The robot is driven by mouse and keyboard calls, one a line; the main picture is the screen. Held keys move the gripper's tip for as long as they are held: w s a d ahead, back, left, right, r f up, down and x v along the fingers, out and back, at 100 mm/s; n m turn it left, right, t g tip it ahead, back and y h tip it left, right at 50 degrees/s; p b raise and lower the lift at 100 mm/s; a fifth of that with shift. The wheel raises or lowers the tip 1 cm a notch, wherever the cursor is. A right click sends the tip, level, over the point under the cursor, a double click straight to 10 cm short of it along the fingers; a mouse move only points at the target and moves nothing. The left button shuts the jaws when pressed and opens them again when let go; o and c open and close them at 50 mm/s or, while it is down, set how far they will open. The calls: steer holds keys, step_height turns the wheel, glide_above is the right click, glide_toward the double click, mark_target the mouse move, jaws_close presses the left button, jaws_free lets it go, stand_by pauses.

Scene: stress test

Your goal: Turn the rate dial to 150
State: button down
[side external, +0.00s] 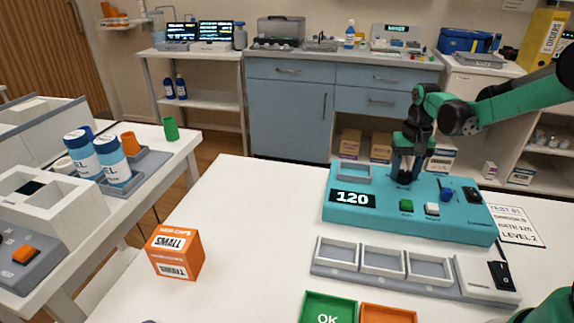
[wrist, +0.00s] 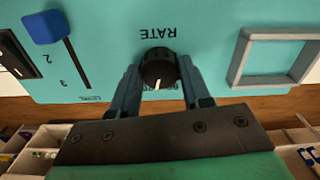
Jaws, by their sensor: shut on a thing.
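The black rate dial (wrist: 157,66) has a white pointer mark and sits below the upside-down word RATE in the wrist view. My gripper (side external: 403,174) points down at the panel from above. In the wrist view its two fingers (wrist: 160,78) are on either side of the dial, shut on it. The fingers mostly hide the dial in the side view. The scale marks near the dial are largely hidden by my gripper.
The panel also carries a blue slider (wrist: 46,27), a green button (side external: 406,205), a white button (side external: 432,208) and a black switch (side external: 472,195). A grey-framed tray (side external: 354,171) is at its back left. A paper card (side external: 516,225) lies to the right. An orange box (side external: 175,252) stands at left.

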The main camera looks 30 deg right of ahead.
mark_target(405, 173)
steer(key=m, duration=0.4)
steer(key=shift+m, duration=2.6)
steer(key=shift+c, duration=2)
jaws_free()
steer(key=shift+r, duration=0.1)
steer(key=shift+r, duration=2.75)
